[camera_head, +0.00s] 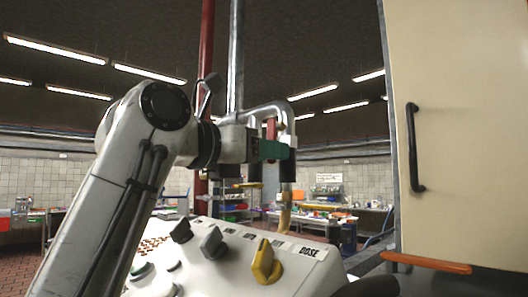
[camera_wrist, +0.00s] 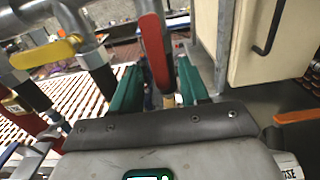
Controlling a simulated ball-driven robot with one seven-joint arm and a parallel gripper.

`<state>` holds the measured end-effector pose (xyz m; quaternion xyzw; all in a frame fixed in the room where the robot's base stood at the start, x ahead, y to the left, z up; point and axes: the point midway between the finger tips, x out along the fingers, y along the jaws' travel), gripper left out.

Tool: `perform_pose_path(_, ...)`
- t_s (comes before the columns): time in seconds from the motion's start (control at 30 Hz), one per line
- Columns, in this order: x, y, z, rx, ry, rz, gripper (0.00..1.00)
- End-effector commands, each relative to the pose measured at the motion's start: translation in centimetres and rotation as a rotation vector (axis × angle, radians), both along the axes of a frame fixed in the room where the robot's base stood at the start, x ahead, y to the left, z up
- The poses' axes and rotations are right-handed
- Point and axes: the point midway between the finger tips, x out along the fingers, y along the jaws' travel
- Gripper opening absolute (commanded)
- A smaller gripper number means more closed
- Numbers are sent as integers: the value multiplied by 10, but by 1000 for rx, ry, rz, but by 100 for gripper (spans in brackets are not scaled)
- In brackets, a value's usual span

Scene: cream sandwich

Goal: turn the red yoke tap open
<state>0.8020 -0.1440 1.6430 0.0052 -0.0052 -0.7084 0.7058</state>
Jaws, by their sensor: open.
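The red yoke tap handle (camera_wrist: 154,50) stands near the top middle of the wrist view, on a grey metal pipe. In the head view a small red part of it (camera_head: 271,128) shows above my green finger; the rest is hidden. My gripper (camera_wrist: 158,78) is open, with one green finger on each side of the handle's lower end in the wrist view. I cannot tell whether either finger touches it.
A yellow lever (camera_wrist: 45,51) sits on a neighbouring pipe to the left. Below my arm is a white panel with grey knobs (camera_head: 213,243) and a yellow knob (camera_head: 266,262). A cream cabinet (camera_head: 465,130) with a black handle (camera_head: 413,148) closes off the right.

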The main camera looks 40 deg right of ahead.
Motion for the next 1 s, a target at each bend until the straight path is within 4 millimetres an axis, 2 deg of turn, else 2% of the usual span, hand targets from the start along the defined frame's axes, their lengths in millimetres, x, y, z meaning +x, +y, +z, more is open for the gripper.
perform_pose_path(0.17,1,16,-2,-2,0,5,45)
perform_pose_path(0.4,1,63,-2,-2,0,6,45)
perform_pose_path(0.6,1,94,-1,-2,0,4,45)
perform_pose_path(0.8,1,107,0,-1,0,1,45)
perform_pose_path(1.0,1,108,0,-1,-1,1,45)
